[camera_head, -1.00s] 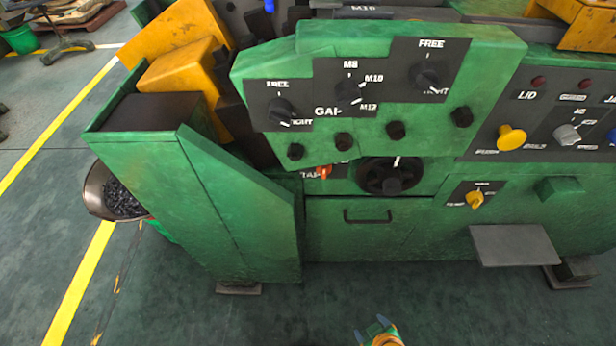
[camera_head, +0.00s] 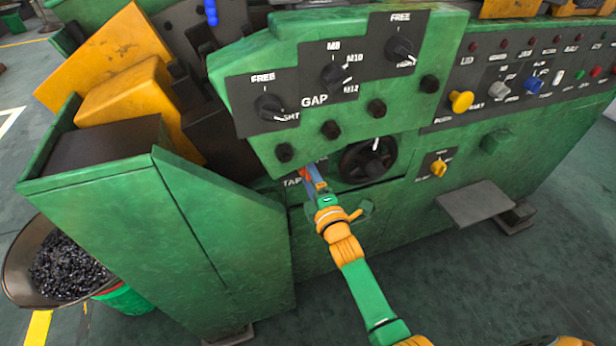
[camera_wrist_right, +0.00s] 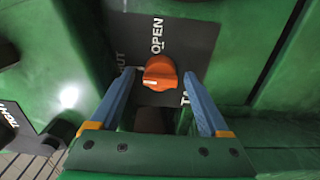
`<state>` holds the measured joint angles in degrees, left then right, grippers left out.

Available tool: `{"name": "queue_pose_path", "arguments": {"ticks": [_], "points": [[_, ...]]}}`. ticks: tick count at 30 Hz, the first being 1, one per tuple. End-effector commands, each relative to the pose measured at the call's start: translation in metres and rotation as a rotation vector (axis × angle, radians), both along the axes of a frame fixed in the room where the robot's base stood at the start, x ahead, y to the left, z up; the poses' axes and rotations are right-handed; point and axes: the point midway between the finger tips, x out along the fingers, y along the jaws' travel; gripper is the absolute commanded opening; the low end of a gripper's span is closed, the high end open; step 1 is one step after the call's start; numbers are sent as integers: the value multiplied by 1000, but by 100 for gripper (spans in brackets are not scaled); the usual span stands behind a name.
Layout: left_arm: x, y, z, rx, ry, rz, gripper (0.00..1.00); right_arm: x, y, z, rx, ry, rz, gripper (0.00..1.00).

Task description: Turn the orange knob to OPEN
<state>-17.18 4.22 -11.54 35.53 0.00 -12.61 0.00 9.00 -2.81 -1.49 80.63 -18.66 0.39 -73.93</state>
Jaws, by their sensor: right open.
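The orange knob (camera_wrist_right: 160,73) sits on a dark plate (camera_wrist_right: 185,40) in the right wrist view. The word OPEN shows above it, and part of a second word, ending in UT, is at the left. The knob's bar lies roughly crosswise in that view; its exact setting is hard to tell. My right gripper (camera_head: 312,178) reaches the machine's lower panel, below the GAP panel. In the wrist view its open blue fingers (camera_wrist_right: 160,76) stand on both sides of the knob, with gaps visible. In the head view the gripper mostly hides the knob. My left gripper is out of view.
A black handwheel (camera_head: 368,160) is close to the right of my gripper. The green housing (camera_head: 215,220) juts out at the left. A yellow knob (camera_head: 438,168) and a grey step plate (camera_head: 474,203) are farther right. A bin of dark parts (camera_head: 65,265) stands at lower left.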

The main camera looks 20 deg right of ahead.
Motion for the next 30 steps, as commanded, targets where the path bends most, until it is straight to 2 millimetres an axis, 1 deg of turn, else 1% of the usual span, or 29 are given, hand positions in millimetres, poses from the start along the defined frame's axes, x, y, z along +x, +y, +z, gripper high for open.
{"name": "queue_pose_path", "arguments": {"ticks": [6, 7, 8, 9, 11, 12, 14, 15, 16, 23, 30], "points": [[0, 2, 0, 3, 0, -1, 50, 1, 0, 0, 1, 1, 0, 80], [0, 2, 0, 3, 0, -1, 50, 1, 0, 0, 1, 1, 0, 77], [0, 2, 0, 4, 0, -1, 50, 1, 0, 0, 1, 1, 0, 69], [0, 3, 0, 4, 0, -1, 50, 1, 0, 0, 1, 1, 0, 58], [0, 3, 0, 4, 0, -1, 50, 1, 0, 0, 1, 1, 0, 42], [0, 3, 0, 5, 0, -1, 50, 1, 0, 0, 1, 1, 0, 31], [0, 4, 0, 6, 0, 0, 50, 1, 0, 0, 1, 1, 0, 15], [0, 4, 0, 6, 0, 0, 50, 1, 0, 0, 1, 1, 0, 4], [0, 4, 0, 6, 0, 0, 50, 1, 0, 0, 1, 1, 0, 0], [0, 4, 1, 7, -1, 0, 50, 1, 0, 0, 21, 3, 0, 0], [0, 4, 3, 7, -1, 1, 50, 1, 0, 0, 140, 9, -1, 0]]}}
